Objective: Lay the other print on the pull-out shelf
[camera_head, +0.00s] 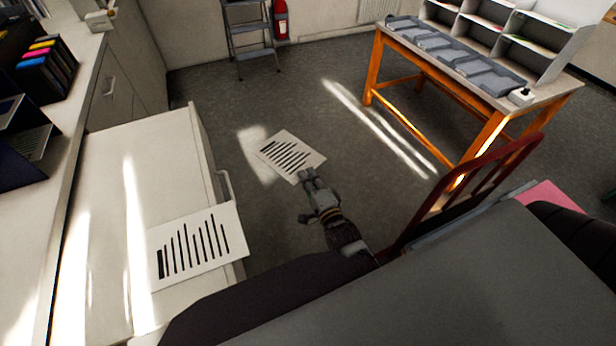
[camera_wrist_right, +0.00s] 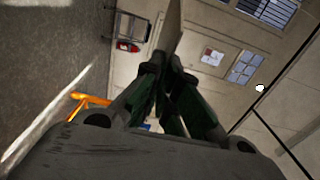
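The pull-out shelf (camera_head: 130,165) is a pale surface at the left of the head view, with a handle (camera_head: 226,187) on its front. One print (camera_head: 190,265), white with black bars, lies on its near part, reaching its front edge. The other print (camera_head: 283,148), also white with black bars, is over the floor to the right of the shelf. My right gripper (camera_head: 308,176) is shut on this print's near edge and holds it about flat. In the right wrist view the fingertips (camera_wrist_right: 168,62) are close together; the sheet is hard to make out there. My left gripper is out of view.
A counter with colored cartridges (camera_head: 47,62) stands at the left. An orange-legged table (camera_head: 545,92) with grey trays (camera_head: 455,55) and a shelf unit is at upper right. A step ladder (camera_head: 250,40) and a fire extinguisher (camera_head: 281,20) stand at the back. The floor between is clear.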

